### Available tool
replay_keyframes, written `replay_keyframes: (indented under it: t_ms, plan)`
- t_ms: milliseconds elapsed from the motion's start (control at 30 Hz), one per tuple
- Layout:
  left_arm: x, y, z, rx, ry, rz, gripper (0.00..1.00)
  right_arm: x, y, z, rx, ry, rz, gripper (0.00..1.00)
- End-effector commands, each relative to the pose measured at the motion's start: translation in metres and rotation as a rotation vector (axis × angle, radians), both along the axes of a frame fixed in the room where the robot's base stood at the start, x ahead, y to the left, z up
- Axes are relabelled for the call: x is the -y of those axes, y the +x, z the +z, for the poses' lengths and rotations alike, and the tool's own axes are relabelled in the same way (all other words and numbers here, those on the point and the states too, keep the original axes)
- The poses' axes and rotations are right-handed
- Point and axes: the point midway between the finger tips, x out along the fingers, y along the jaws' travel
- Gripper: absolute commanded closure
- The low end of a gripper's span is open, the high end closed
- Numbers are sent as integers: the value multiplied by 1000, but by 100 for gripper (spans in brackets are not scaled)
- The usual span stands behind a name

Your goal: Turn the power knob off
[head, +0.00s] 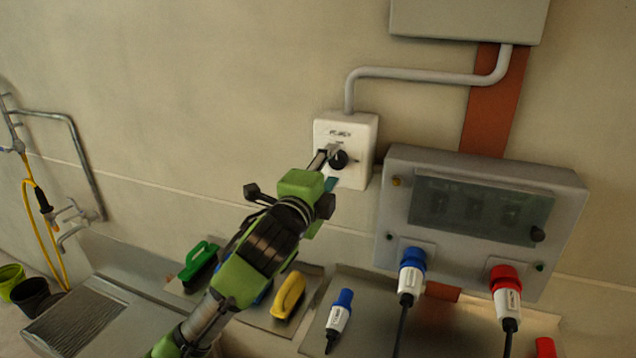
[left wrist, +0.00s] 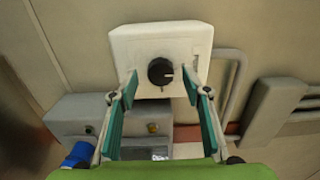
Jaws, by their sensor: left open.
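The power knob (head: 338,159) is a round black dial on a white switch box (head: 357,131) on the wall. In the left wrist view the knob (left wrist: 160,71) shows whole, with a pale mark pointing to the right of the picture. My left gripper (head: 327,166) is at the front of the box, just by the knob. Its fingers (left wrist: 160,88) are open, one on each side of the knob and slightly below it in the wrist view. They appear apart from the knob; exact depth is hard to tell. My right gripper is not in view.
A grey panel (head: 401,222) with a blue plug (head: 412,260) and a red plug (head: 505,279) is right of the switch box. A conduit (head: 420,74) runs above. Green (head: 199,262) and yellow (head: 288,295) brushes and a loose blue plug (head: 340,314) lie below.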

Motion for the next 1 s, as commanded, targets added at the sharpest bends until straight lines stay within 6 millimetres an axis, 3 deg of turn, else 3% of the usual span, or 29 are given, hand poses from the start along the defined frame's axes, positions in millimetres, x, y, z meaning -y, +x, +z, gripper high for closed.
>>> replay_keyframes:
  t_ms: [300,500,1000]
  plan:
    - [-20,-60,-1,0,1,-1,56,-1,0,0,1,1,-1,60]
    - [-29,-87,-1,-1,0,0,56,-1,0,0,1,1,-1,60]
    - [-32,-97,-2,-7,-4,1,56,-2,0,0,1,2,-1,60]
